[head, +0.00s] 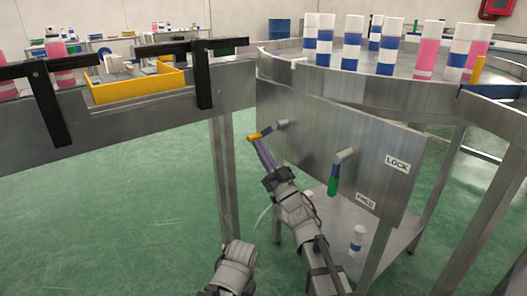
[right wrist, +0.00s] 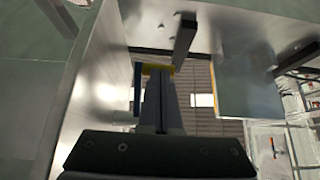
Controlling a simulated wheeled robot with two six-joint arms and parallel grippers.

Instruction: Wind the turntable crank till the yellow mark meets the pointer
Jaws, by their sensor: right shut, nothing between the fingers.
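The steel turntable (head: 345,88) is at the right in the head view. The crank (head: 280,124) sticks out of the panel below it and ends in a yellow knob (head: 258,134). My right gripper (head: 257,143) is shut, its purple-grey fingertips right at the knob. In the right wrist view yellow (right wrist: 157,69) shows just beyond the fingertips; contact is unclear. An upright yellow piece (head: 478,70) stands at the turntable's right rim, near a dark blue strip (head: 492,91); I cannot tell which is mark or pointer. My left gripper is not visible.
A green-handled lever (head: 333,184) hangs on the same panel, right of the crank, near the LOCK (head: 397,164) and FREE (head: 365,200) labels. Several white-blue and pink cans stand on the turntable. A yellow tray (head: 138,88) sits on the left bench. Green floor is open at left.

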